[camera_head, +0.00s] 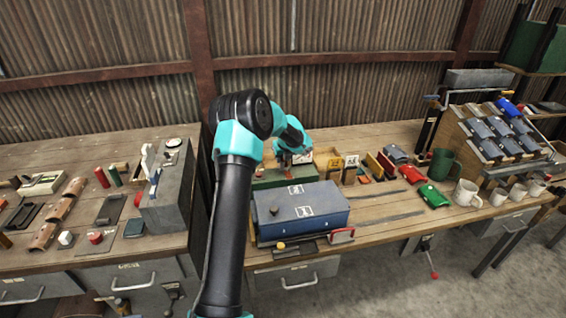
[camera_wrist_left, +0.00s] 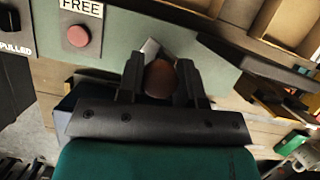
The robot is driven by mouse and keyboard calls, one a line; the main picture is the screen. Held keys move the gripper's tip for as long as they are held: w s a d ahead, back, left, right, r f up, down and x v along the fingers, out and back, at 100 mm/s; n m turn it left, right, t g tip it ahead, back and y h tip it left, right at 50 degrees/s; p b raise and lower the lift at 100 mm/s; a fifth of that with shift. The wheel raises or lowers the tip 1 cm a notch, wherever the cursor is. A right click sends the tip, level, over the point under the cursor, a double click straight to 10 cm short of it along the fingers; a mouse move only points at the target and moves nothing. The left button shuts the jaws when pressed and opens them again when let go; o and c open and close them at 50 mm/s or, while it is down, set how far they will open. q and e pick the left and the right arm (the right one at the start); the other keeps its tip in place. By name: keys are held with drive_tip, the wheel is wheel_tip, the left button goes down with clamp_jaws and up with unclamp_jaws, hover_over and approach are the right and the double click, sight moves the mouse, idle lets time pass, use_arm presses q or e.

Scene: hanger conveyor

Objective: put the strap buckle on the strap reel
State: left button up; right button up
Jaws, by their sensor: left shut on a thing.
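My left gripper (camera_head: 286,161) reaches over the green box (camera_head: 268,181) behind the blue case. In the left wrist view its two black fingers (camera_wrist_left: 160,68) are shut on a rounded brown thing (camera_wrist_left: 159,80), in front of a green panel (camera_wrist_left: 118,42). A small pale angular piece (camera_wrist_left: 150,47) shows just beyond the fingertips; I cannot tell whether it belongs to the held thing. I cannot make out for certain which thing is the strap buckle or the strap reel. My right gripper is not in view.
A blue case (camera_head: 300,211) stands close in front of my left gripper. Wooden compartments (camera_head: 350,170) lie to its right, then a green mug (camera_head: 440,165) and white mugs (camera_head: 466,194). A red button (camera_wrist_left: 78,36) sits on the green panel under a FREE label (camera_wrist_left: 82,7).

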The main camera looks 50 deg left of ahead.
use_arm(q)
drive_tip(key=shift+f, duration=1.1)
drive_tip(key=shift+f, duration=0.15)
drive_tip(key=o, duration=1.1)
drive_tip(key=shift+c, duration=0.2)
drive_tip(key=v, duration=1.2)
drive_tip(key=shift+s, duration=0.1)
